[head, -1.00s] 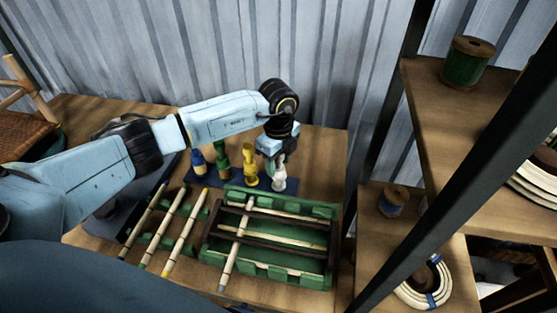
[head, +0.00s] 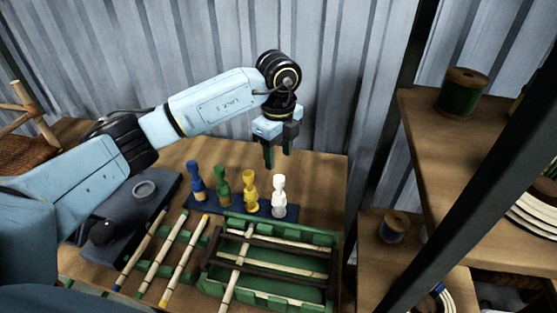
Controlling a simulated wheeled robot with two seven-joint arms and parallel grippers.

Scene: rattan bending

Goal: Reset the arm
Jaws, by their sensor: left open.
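My left arm comes in from the left in the head view. Its gripper (head: 278,155) hangs with its fingers pointing down, open and empty, above the back right of the table. It is above and behind the white bottle-shaped piece (head: 279,198) and apart from it. The white piece stands upright in a row with a yellow (head: 250,192), a green (head: 222,187) and a blue one (head: 196,182) on a dark blue base (head: 232,208). My right gripper is not in view.
A green tray (head: 333,238) with dark bars and rods is at the front right. Three rods (head: 184,262) lie left of it. A dark post (head: 465,170) and shelves (head: 428,118) with spools stand at right. A corrugated wall closes the back.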

